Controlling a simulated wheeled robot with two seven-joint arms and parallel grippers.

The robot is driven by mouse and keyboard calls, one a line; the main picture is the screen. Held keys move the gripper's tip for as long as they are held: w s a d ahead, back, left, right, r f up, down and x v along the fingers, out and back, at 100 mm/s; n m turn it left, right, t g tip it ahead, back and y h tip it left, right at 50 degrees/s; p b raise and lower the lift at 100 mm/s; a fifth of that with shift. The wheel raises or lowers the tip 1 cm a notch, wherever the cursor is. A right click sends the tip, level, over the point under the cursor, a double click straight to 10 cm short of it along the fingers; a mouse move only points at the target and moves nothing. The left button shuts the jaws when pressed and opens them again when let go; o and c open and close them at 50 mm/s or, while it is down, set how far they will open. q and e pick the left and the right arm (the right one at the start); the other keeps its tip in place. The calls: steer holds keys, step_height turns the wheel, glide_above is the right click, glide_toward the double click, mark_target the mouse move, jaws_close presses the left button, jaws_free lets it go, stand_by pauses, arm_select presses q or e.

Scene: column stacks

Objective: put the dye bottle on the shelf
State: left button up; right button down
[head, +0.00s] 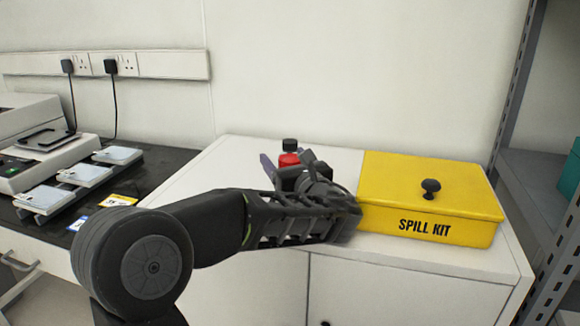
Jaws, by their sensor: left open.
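A small bottle with a black cap and a red body, which looks like the dye bottle (288,160), stands on the white cabinet top, left of the spill kit. Its lower part is hidden behind my left gripper. My left gripper (300,176) is open and reaches in from the left, right at the bottle. I cannot tell whether its fingers are around the bottle or only in front of it. A grey metal shelf unit (538,170) stands at the right edge. My right gripper is not in view.
A yellow spill kit box (385,190) with a black knob sits close to the right of my left gripper. A teal box (570,172) is on the shelf unit.

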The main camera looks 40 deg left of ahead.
arm_select(q)
steer(key=shift+c, duration=0.5)
jaws_close()
